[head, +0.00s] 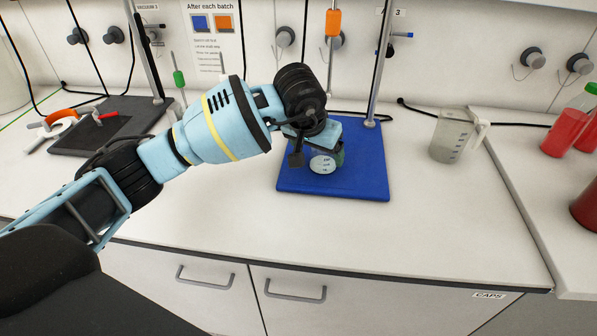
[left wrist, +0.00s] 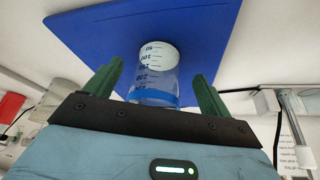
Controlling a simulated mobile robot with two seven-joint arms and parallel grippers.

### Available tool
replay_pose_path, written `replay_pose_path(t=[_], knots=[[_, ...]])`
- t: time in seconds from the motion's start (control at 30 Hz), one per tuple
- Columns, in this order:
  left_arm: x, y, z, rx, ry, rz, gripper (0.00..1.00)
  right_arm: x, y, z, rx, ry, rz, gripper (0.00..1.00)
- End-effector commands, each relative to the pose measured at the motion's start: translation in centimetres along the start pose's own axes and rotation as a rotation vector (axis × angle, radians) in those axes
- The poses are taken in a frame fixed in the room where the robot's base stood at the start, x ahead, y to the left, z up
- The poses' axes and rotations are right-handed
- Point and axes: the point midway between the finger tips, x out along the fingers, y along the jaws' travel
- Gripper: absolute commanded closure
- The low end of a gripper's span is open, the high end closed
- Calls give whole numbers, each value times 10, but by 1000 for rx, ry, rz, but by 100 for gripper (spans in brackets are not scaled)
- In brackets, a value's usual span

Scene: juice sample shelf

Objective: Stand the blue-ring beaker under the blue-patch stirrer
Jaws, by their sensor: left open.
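In the left wrist view the beaker (left wrist: 156,72) shows a blue ring around the end nearer my gripper. The base plate (left wrist: 95,40) lies behind it. My left gripper (left wrist: 157,82) is open, with green fingers on either side of the beaker and gaps between. In the head view the left gripper (head: 325,158) is low over the plate. An orange-gripped stirrer (head: 333,22) hangs above. My right gripper is not in view.
A handled jug (head: 450,138) stands right of the blue plate. Red-filled bottles (head: 566,130) are at far right. The front counter is clear.

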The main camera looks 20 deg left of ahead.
Motion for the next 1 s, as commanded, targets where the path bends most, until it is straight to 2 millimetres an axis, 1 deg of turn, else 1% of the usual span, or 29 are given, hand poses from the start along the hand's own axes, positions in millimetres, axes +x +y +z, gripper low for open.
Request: replay_pose_path(t=[0.1,0.5,0.7,1.0], knots=[[-6,0,16,3,-1,0,17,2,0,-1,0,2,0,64],[-28,0,66,3,-1,0,17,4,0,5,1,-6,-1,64],[-35,0,80,1,-2,0,17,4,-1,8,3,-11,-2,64],[-37,0,83,1,-1,0,17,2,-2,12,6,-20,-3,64]])
